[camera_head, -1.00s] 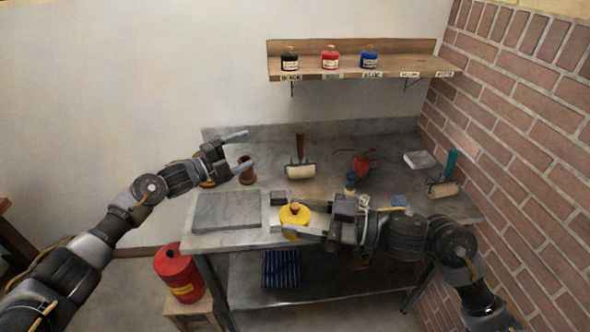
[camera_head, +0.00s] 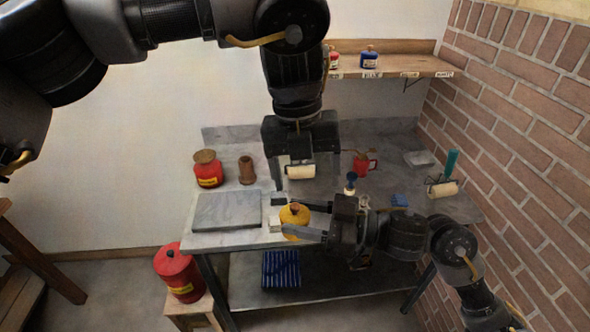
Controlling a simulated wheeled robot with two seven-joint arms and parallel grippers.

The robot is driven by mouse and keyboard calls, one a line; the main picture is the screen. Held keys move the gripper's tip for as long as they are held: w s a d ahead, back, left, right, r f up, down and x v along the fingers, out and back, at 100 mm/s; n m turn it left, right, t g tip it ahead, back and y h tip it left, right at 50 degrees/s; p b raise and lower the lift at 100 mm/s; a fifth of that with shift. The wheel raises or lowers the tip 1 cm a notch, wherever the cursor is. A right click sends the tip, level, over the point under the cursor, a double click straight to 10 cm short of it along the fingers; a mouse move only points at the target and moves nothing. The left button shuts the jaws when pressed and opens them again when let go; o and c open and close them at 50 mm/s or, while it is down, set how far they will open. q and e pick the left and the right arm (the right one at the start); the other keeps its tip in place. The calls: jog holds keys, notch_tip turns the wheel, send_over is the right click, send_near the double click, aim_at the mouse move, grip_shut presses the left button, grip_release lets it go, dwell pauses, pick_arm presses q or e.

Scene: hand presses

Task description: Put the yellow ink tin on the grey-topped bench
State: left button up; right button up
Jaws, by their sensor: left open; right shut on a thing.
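The yellow ink tin (camera_head: 294,215) is at the front of the grey-topped bench (camera_head: 240,239). My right gripper (camera_head: 299,217) is shut on it from the right, one finger on the far side and one on the near side. I cannot tell whether the tin touches the top or is held just above it. My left gripper (camera_head: 310,183) is open and points down over the middle of the bench, beyond the tin. A white roller (camera_head: 300,171) shows between its fingers; its handle is hidden by my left arm.
A grey slab (camera_head: 226,210) lies left of the tin. A red tin (camera_head: 208,173) and a brown spool (camera_head: 246,170) stand behind it. A red can (camera_head: 364,163) and a teal-handled roller (camera_head: 444,188) stand rightward. The wall shelf (camera_head: 395,68) is partly hidden by my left arm.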

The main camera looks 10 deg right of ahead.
aim_at(295, 219)
pick_arm(q)
jog(key=shift+a+r+n+t+y, duration=0.2)
jog(key=shift+a+y, duration=0.1)
jog(key=shift+a, duration=0.2)
jog(key=shift+a+r+n+t+y, duration=0.1)
jog(key=shift+a+r+y, duration=0.15)
jog(key=shift+a, duration=0.25)
notch_tip(295, 219, down, 12)
jog(key=shift+f, duration=0.1)
jog(key=shift+c, duration=0.5)
jog(key=c, duration=0.9)
jog(key=shift+c, duration=1.3)
pick_arm(e)
jog(key=o, duration=1.2)
jog(key=shift+d, duration=0.1)
jog(key=v, duration=1.1)
jog(key=shift+s+d, duration=0.2)
jog(key=shift+d, duration=0.15)
